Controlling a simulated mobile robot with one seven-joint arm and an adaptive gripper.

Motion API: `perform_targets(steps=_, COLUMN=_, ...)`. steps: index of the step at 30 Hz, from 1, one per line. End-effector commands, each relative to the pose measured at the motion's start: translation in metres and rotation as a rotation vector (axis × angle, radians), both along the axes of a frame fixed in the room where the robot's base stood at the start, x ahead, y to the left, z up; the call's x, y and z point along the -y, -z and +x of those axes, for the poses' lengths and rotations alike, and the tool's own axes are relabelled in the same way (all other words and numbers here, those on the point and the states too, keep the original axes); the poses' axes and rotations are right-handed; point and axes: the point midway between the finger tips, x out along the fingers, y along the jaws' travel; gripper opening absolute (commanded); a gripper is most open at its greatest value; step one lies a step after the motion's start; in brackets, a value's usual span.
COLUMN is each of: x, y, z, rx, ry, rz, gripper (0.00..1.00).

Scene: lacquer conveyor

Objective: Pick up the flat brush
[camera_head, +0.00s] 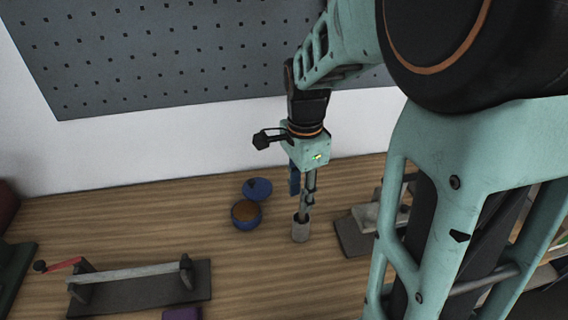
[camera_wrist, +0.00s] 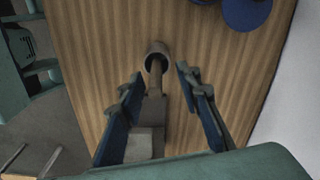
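A grey round cup (camera_head: 300,232) stands on the wooden surface under my gripper; its rim shows in the wrist view (camera_wrist: 157,48). The brush looks closer to the left finger, with a gap to the right one; contact is unclear. In the head view, the fingers hide most of the brush.
A blue bowl (camera_head: 246,222) with brown contents and a blue lid (camera_head: 257,188) lie left of the cup. A stand with a grey bar (camera_head: 130,272) is at front left. A grey block fixture (camera_head: 355,235) is close on the right. A pegboard (camera_head: 180,55) hangs behind.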

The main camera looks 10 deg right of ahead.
Motion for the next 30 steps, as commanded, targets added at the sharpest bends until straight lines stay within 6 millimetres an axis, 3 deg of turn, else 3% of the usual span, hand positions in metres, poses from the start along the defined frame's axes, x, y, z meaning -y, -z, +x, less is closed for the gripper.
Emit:
perform_targets(steps=9, x=0.004, y=0.043, z=-0.006, rx=-0.004, ry=-0.001, rz=-0.001, gripper=0.31)
perform_targets(steps=19, x=0.004, y=0.051, z=-0.005, rx=0.0, ry=0.0, rz=0.0, gripper=0.31)
perform_targets(steps=27, x=0.004, y=0.051, z=-0.005, rx=0.0, ry=-0.001, rz=-0.001, gripper=0.03)
perform_targets(steps=30, x=0.004, y=0.051, z=-0.005, rx=0.0, ry=-0.001, rz=-0.001, gripper=0.0)
